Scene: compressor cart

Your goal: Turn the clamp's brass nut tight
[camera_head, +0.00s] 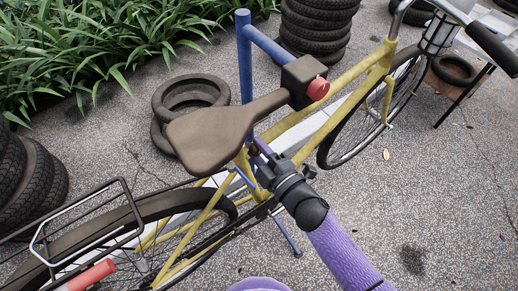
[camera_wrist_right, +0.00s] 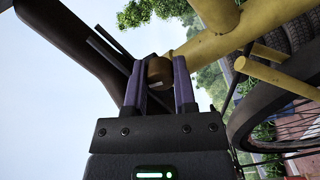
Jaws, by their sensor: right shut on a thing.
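My right gripper (camera_head: 262,150) reaches in from the lower right to the yellow bicycle frame (camera_head: 318,135), just below the brown saddle (camera_head: 222,125). In the right wrist view its two purple fingers (camera_wrist_right: 159,85) are shut on the brass nut (camera_wrist_right: 159,70), a small round brown-gold piece beside the yellow tube (camera_wrist_right: 215,42). In the head view the nut and the clamp's near side are hidden by the gripper. A thin blue bar (camera_head: 243,178) shows left of the gripper; I cannot tell if it belongs to the clamp. My left gripper is not in view.
A blue stand post (camera_head: 245,60) rises behind the saddle, with a dark head and red knob (camera_head: 318,89). A black rear rack (camera_head: 92,230) is at lower left. Tyre stacks (camera_head: 318,25) and loose tyres (camera_head: 188,92) stand behind.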

